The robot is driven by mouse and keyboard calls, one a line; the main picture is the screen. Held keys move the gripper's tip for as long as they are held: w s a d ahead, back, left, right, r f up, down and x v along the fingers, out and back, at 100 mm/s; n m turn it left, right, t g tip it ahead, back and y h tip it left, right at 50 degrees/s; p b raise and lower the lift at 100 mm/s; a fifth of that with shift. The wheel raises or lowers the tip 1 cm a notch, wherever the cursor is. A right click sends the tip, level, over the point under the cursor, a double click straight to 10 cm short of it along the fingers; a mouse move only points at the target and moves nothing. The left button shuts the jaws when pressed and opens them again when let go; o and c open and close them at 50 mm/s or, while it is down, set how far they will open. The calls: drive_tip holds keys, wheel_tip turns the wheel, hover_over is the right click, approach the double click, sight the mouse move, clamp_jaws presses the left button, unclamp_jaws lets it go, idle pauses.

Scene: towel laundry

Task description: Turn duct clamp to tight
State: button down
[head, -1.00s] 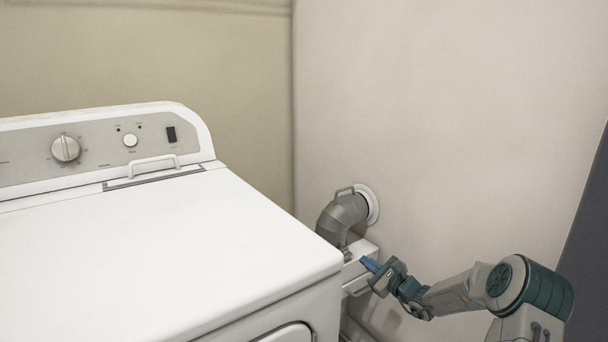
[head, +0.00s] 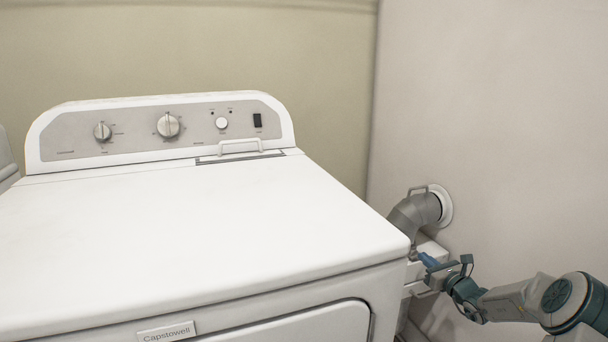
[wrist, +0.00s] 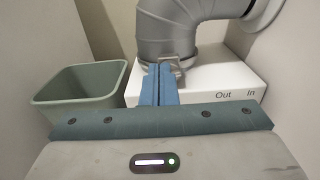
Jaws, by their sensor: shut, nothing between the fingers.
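A grey ribbed duct (head: 412,213) bends from the right wall down beside the dryer. It also shows at the top of the wrist view (wrist: 182,28). The duct clamp (wrist: 178,65) is a small metal piece at the duct's lower end, right at my fingertips in the wrist view. My gripper (head: 424,259) is at the dryer's right side with its blue fingers pointing at the clamp. The fingers (wrist: 159,75) are together with nothing between them. They overlap the clamp's left part in the picture; whether they touch it I cannot tell. The clamp's setting is not readable.
A white box (wrist: 215,82) marked "Out" and "In" sits under the duct. A grey-green bin (wrist: 80,85) stands left of it in the wrist view. The white dryer (head: 200,220) fills the head view's left and middle. A round wall collar (head: 445,206) holds the duct's upper end.

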drive_tip(key=shift+x, duration=1.75)
drive_tip(key=shift+d+f+b, duration=0.15)
drive_tip(key=shift+f+b, duration=0.15)
drive_tip(key=shift+f, duration=0.25)
drive_tip(key=shift+w+d+r+p, duration=0.1)
drive_tip(key=shift+w+d+p, duration=0.05)
drive_tip(key=shift+d+p, duration=0.2)
drive_tip(key=shift+w+d, duration=0.1)
drive_tip(key=shift+d, duration=0.3)
idle(0.5)
drive_tip(key=p+v, duration=0.1)
drive_tip(key=v, duration=0.5)
drive_tip(key=shift+r+p, duration=0.25)
drive_tip(key=shift+p, duration=0.1)
